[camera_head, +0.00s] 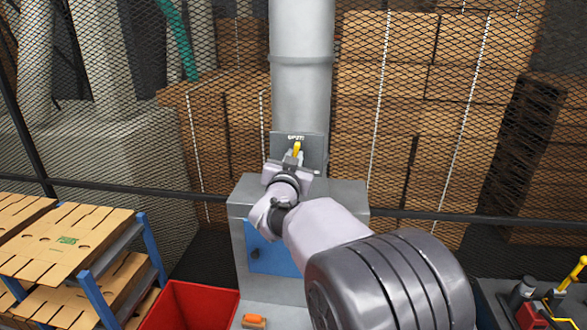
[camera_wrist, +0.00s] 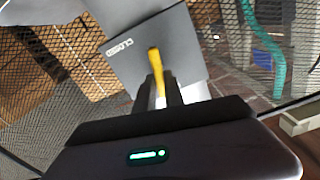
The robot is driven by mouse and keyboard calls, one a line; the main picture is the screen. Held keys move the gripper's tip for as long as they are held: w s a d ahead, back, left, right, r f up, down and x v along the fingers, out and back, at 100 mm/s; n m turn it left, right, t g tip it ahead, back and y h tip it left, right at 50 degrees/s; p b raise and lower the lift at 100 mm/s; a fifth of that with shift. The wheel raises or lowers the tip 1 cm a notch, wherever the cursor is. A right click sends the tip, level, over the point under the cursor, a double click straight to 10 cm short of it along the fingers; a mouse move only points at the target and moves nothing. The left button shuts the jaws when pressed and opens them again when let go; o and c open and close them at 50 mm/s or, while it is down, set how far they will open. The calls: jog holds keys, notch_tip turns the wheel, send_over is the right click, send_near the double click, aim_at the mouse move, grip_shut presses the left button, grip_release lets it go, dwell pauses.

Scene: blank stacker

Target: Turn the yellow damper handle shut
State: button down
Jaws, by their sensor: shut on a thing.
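The yellow damper handle (camera_head: 297,149) sits in front of a grey plate (camera_head: 312,148) at the foot of the vertical grey duct (camera_head: 301,70). In the head view the handle points roughly upward, slightly tilted. My gripper (camera_head: 293,158) is at the handle's lower part. In the wrist view the yellow handle (camera_wrist: 155,70) stands up from between the two dark fingers of my gripper (camera_wrist: 160,95), which are shut on it. The plate (camera_wrist: 180,60) there carries lettering that reads "CLOSED". The handle's lower end is hidden by the fingers.
A grey cabinet (camera_head: 240,225) with a blue panel stands below the duct. Mesh fencing with stacked cardboard runs behind. A red bin (camera_head: 192,303) and a brush-like orange item (camera_head: 254,321) are in front. A rack of cardboard blanks (camera_head: 70,240) is at left; yellow-handled equipment (camera_head: 575,275) is at right.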

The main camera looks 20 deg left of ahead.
jog(key=shift+d+f+m+b, duration=0.1)
jog(key=shift+f+m+b, duration=0.05)
jog(key=shift+m+b, duration=2.2)
jog(key=shift+d+f+m+b, duration=0.1)
jog(key=shift+m+b, duration=1.85)
jog(key=shift+m, duration=0.85)
jog(key=shift+d+f+m+b, duration=0.1)
jog(key=shift+f+m+b, duration=0.05)
jog(key=shift+m+b, duration=2.2)
jog(key=shift+m, duration=0.3)
jog(key=c, duration=1.4)
grip_release()
jog(key=shift+c, duration=0.2)
